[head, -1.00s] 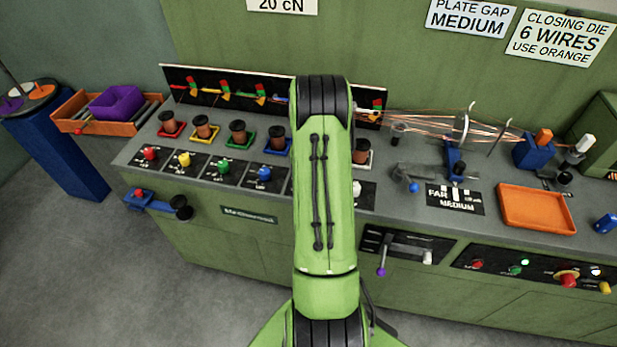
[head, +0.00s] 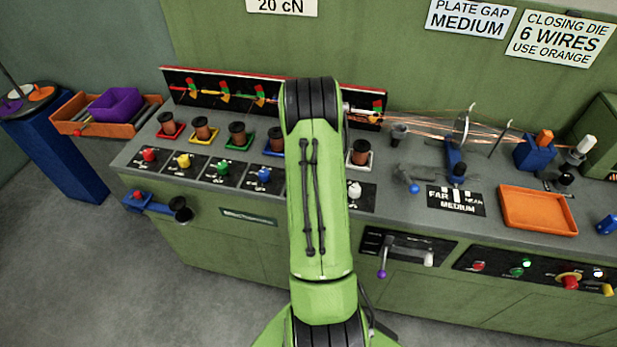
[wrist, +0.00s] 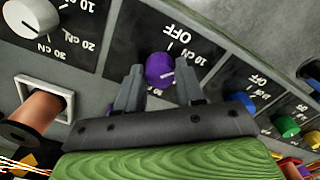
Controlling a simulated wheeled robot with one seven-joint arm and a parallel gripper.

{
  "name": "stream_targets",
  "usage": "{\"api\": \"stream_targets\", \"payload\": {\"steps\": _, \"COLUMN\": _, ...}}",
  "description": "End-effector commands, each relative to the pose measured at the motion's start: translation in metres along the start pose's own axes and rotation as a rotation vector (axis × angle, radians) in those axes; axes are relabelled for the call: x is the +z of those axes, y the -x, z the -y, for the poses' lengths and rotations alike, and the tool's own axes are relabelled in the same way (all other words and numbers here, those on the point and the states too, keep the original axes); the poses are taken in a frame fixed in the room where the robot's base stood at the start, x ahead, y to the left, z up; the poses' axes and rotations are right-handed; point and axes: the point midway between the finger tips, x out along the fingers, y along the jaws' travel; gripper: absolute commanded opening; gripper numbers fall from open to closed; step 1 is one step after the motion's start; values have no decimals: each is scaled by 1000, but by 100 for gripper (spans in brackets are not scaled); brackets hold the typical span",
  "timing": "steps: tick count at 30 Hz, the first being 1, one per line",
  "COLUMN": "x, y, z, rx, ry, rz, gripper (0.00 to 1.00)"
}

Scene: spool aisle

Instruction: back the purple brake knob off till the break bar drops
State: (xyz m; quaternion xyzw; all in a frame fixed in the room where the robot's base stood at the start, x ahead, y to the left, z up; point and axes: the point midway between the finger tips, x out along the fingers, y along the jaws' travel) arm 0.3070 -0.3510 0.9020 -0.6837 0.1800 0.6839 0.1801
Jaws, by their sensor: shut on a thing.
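The purple brake knob (wrist: 160,68) is in the middle of the wrist view, on a black dial plate with an OFF mark. A pale line on its face points to the right. My gripper (wrist: 160,88) has one finger on each side of the knob and is shut on it. In the head view my green arm hides the gripper and the knob. A long bar (head: 215,74) along the top of the black board at the back shows red. I cannot tell for certain that it is the break bar, or how it sits.
A grey-white knob (wrist: 32,18) and a copper spool (wrist: 38,118) are close to my gripper. Blue (wrist: 240,102) and green (wrist: 287,127) knobs follow on the other side. An orange tray (head: 538,211) lies right on the bench; a purple-tipped lever (head: 383,272) sticks out in front.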

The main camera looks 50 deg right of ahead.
Motion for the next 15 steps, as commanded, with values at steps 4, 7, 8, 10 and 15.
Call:
{"api": "stream_targets", "payload": {"steps": 4, "x": -1, "y": 1, "z": 0, "rx": 1, "ry": -1, "rz": -3, "gripper": 7}}
{"api": "stream_targets", "payload": {"steps": 7, "x": -1, "y": 1, "z": 0, "rx": 1, "ry": -1, "rz": -2, "gripper": 48}}
{"api": "stream_targets", "payload": {"steps": 8, "x": -1, "y": 0, "z": 0, "rx": 1, "ry": -1, "rz": -2, "gripper": 53}}
{"api": "stream_targets", "payload": {"steps": 10, "x": 0, "y": 0, "z": 0, "rx": 1, "ry": -1, "rz": -2, "gripper": 63}}
{"api": "stream_targets", "payload": {"steps": 15, "x": 0, "y": 0, "z": 0, "rx": 0, "ry": -1, "rz": -1, "gripper": 63}}
